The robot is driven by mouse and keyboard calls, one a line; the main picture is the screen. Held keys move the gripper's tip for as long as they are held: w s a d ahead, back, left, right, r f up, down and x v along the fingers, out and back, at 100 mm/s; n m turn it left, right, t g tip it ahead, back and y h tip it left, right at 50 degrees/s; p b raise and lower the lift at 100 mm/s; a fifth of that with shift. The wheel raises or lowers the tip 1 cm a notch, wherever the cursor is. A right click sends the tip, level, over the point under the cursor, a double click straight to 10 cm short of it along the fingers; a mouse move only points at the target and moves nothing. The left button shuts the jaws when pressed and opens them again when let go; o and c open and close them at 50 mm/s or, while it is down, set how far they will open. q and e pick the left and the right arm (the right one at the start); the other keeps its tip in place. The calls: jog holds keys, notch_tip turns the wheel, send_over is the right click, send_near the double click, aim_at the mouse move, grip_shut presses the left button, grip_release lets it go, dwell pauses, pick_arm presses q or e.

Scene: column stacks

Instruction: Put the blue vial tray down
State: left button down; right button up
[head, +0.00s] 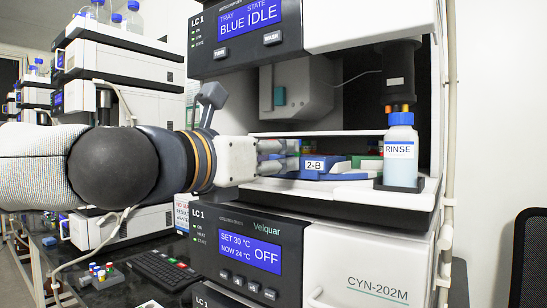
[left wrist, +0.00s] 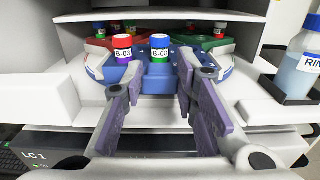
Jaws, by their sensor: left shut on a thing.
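The blue vial tray (head: 345,166), labelled 2-B, is inside the open bay of the middle machine, low over its white deck. Whether it touches the deck I cannot tell. My left gripper (head: 284,156) reaches in from the left. In the left wrist view its two fingers (left wrist: 160,88) are closed on the near part of the blue tray (left wrist: 160,78). A red-capped vial B-03 (left wrist: 123,48) and a blue-capped vial B-08 (left wrist: 160,47) stand upright at the tray's near end. The tray's far part is partly hidden. My right gripper is not in view.
A RINSE bottle (head: 401,150) stands at the bay's right front and shows in the left wrist view (left wrist: 300,70). A red tray (left wrist: 98,43) and a green tray (left wrist: 213,42) lie deeper in the bay. A display above (head: 249,17) reads BLUE IDLE.

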pick_arm(q)
jog(key=c, duration=1.3)
grip_release()
